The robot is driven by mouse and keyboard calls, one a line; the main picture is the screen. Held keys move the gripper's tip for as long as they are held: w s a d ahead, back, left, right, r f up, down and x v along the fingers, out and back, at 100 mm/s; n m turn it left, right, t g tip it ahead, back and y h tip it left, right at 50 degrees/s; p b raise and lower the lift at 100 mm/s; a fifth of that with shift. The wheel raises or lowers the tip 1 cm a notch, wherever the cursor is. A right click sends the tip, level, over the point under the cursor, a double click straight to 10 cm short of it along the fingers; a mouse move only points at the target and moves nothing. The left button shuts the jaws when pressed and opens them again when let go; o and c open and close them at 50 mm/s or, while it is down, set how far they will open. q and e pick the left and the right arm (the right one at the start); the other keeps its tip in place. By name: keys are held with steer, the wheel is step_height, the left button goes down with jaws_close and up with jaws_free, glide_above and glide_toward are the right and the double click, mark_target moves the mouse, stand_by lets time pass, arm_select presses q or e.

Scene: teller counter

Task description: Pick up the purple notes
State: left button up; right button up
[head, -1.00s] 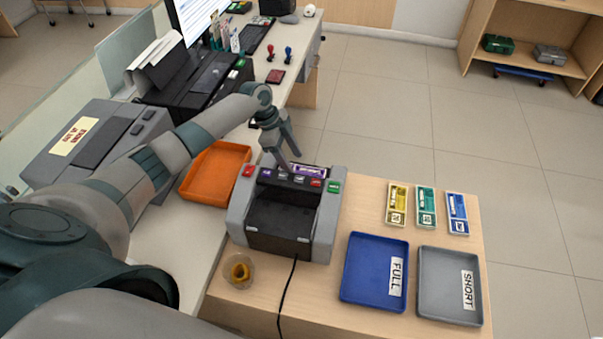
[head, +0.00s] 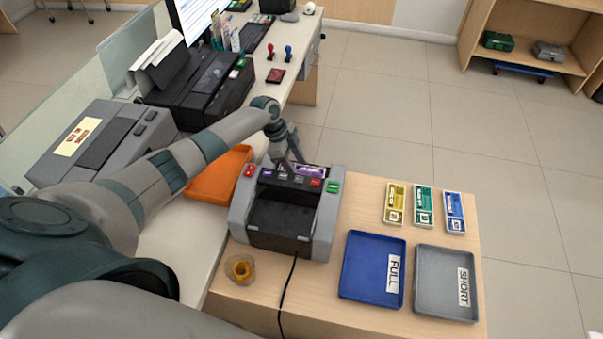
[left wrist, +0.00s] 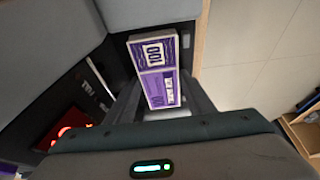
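The purple notes (head: 311,171) are a purple and white stack marked 100, at the back of the grey and black counting machine (head: 326,220). In the left wrist view the notes (left wrist: 154,68) lie in a dark slot, between the lines of my two fingers. My left gripper (head: 291,157) is at the machine's back edge, just beside and over the notes in the head view. Its fingers are apart, with nothing held. I cannot tell how deep they reach around the notes. My right gripper is not in view.
A blue FULL tray (head: 352,288) and a grey SHORT tray (head: 435,307) lie right of the machine, below yellow, teal and blue note stacks (head: 424,207). An orange tray (head: 218,180) is partly behind my left arm. A small cup (head: 240,268) and cable (head: 288,285) are in front.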

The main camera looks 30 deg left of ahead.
mark_target(298, 171)
arm_select(q)
steer(key=c, duration=0.6)
steer(key=shift+r, duration=0.1)
step_height(298, 171, up, 10)
steer(key=b, duration=0.3)
stand_by(0.4)
